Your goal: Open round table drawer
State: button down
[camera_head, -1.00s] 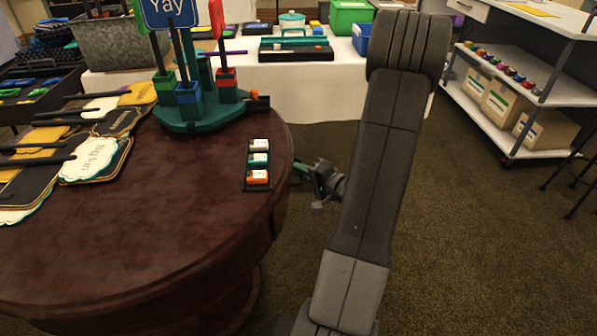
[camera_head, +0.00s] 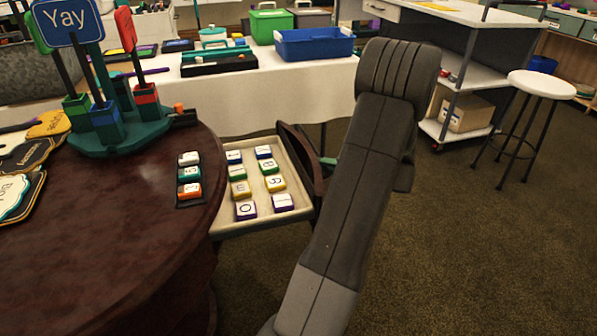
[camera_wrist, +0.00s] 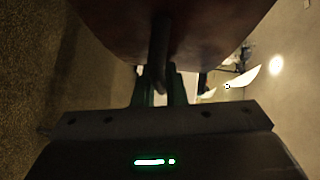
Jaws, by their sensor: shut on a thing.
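The round table (camera_head: 120,235) is dark red-brown and fills the left of the head view. Its drawer (camera_head: 262,226) stands pulled out from the table's right side, with a pale tray inside and several lettered blocks in rows. The drawer's curved dark front (camera_head: 303,160) is at its right end, partly behind my arm. In the wrist view the dark front (camera_wrist: 205,25) is close ahead, with a bar handle (camera_wrist: 159,55) between the fingers. My gripper (camera_wrist: 160,92) is shut on this handle. In the head view my arm hides most of the gripper.
A black holder with small blocks (camera_head: 189,180) and a green stand with signs (camera_head: 115,135) are on the tabletop. A white-clothed table with a blue bin (camera_head: 314,45) is behind. A stool (camera_head: 541,85) and shelf cart stand right. Carpet right of my arm is clear.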

jog(key=shift+w+d, duration=0.2)
jog(key=shift+d, duration=0.55)
jog(key=shift+w+d, duration=0.25)
jog(key=shift+d, duration=0.55)
jog(key=shift+w+d, duration=0.2)
jog(key=shift+d, duration=0.55)
jog(key=c, duration=1.5)
grip_release()
jog(key=p+v, duration=0.3)
jog(key=v, duration=1)
jog(key=shift+s+d, duration=0.2)
jog(key=shift+d, duration=0.2)
jog(key=b+x, duration=0.3)
jog(key=x, duration=1.1)
jog(key=shift+a, duration=0.2)
jog(key=shift+s, duration=0.15)
